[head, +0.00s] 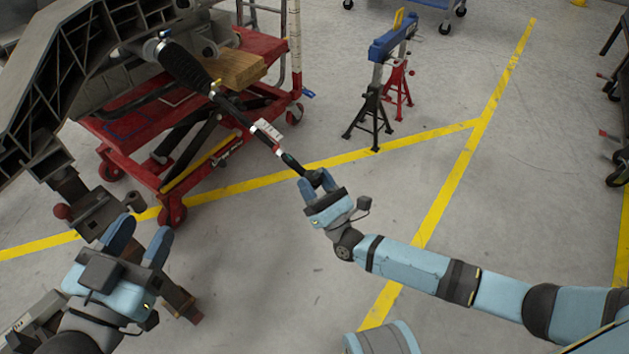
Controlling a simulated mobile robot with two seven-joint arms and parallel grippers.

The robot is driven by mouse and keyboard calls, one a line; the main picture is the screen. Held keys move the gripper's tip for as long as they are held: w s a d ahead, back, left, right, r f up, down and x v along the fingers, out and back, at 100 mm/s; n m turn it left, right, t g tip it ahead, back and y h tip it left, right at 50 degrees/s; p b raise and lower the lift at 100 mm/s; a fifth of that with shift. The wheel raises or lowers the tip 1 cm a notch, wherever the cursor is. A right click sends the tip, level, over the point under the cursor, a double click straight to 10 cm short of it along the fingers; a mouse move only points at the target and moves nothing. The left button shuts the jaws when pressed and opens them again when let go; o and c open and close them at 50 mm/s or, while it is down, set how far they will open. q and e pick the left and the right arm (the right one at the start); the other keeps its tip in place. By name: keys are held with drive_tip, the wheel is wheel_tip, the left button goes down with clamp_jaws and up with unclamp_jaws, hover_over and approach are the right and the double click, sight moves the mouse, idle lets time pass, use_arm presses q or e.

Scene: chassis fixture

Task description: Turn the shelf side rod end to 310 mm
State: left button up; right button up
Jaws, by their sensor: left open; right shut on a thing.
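A dark rod (232,106) runs down and right from a ribbed black boot (184,68) under the chassis (85,50). A small white block (269,131) with markings too small to read sits on the rod. The rod end (291,161) is at the lower right, over open floor. My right gripper (316,181) is shut on the rod end, its fingers hiding part of it. My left gripper (142,232) is open and empty at the lower left, well apart from the rod, beside a dark bracket with a red knob (61,211).
A red lift cart (130,150) with a wooden block (235,69) stands under the chassis. Black (373,120) and red (399,82) stands with a blue beam (393,38) are behind. The yellow-lined floor to the right is mostly clear.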

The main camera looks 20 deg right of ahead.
drive_tip(key=o, duration=0.9)
drive_tip(key=shift+d+f, duration=0.25)
drive_tip(key=shift+d, duration=0.05)
use_arm(q)
drive_tip(key=shift+d+f, duration=0.1)
drive_tip(key=shift+f, duration=0.05)
use_arm(e)
drive_tip(key=shift+o, duration=0.2)
drive_tip(key=shift+a+r, duration=0.1)
use_arm(q)
drive_tip(key=shift+s+d+f+n+g+y+p, duration=0.15)
drive_tip(key=shift+s+n+g+p, duration=0.15)
drive_tip(key=shift+n+p, duration=0.25)
drive_tip(key=shift+s+d+f+n+g+y+p, duration=0.15)
drive_tip(key=shift+s+n+g+p, duration=0.2)
drive_tip(key=shift+p, duration=0.35)
use_arm(e)
drive_tip(key=v, duration=1.4)
use_arm(q)
drive_tip(key=shift+w+r, duration=0.15)
use_arm(e)
drive_tip(key=shift+w, duration=0.1)
